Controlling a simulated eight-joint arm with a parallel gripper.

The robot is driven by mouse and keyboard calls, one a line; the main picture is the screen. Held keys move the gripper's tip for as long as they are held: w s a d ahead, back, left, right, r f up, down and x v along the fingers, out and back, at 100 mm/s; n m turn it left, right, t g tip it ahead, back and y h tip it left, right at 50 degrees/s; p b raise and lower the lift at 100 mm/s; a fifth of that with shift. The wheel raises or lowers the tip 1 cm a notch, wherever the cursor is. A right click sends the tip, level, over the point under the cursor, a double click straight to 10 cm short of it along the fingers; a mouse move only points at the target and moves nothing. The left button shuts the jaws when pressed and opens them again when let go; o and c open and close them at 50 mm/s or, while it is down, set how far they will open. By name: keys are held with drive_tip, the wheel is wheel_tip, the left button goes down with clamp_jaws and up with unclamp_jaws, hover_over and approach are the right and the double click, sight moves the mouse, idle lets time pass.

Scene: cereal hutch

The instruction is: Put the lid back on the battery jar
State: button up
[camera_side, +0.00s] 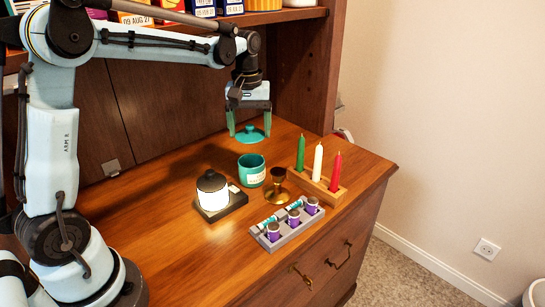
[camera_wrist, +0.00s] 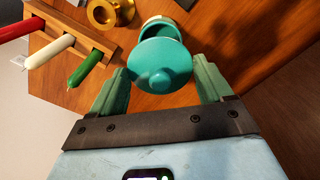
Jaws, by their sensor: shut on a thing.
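The round teal lid (camera_side: 250,134) with a small knob is held between the fingers of my gripper (camera_side: 250,117), above the hutch top. The lid also shows in the wrist view (camera_wrist: 161,66), between my gripper's two fingers (camera_wrist: 162,88). The teal battery jar (camera_side: 252,172) stands upright on the wood, below and slightly in front of the lid. It has a pale label, and its mouth is uncovered. In the wrist view the jar (camera_wrist: 160,22) is partly hidden behind the lid.
A wooden holder (camera_side: 320,188) carries green, white and red candles to the jar's right. A brass goblet-shaped piece (camera_side: 277,182) stands close beside the jar. A lit lantern (camera_side: 212,192) is at left. A grey tray (camera_side: 286,231) holds several purple batteries in front. Boxes fill the shelf above.

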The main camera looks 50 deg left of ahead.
drive_tip(key=shift+f, duration=3.15)
drive_tip(key=shift+f, duration=0.2)
drive_tip(key=o, duration=1)
drive_tip(key=shift+c, duration=0.2)
drive_tip(key=shift+r, duration=3.55)
clamp_jaws()
